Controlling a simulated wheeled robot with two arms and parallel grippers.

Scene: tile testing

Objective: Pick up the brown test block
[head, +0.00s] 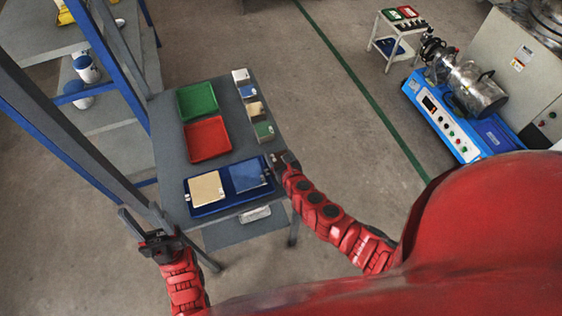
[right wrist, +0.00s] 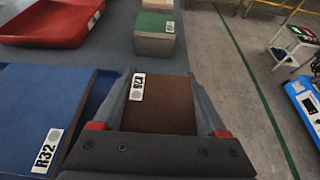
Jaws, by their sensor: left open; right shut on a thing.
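The brown test block (right wrist: 160,105) has a white label and sits between the two fingers of my right gripper (right wrist: 160,98), which is shut on it. I cannot tell whether the block rests on the table or is lifted. In the head view my right gripper (head: 282,160) is at the table's right edge, beside the blue tray, and hides most of the block. My left gripper (head: 143,230) is open and empty, off the table's front left corner.
On the grey table (head: 168,148) stand a green tray (head: 197,100), a red tray (head: 207,139) and a blue tray (head: 213,207) with beige and blue tiles. A row of blocks ends with a green-topped one (head: 264,131). A blue-framed shelf (head: 105,60) stands left.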

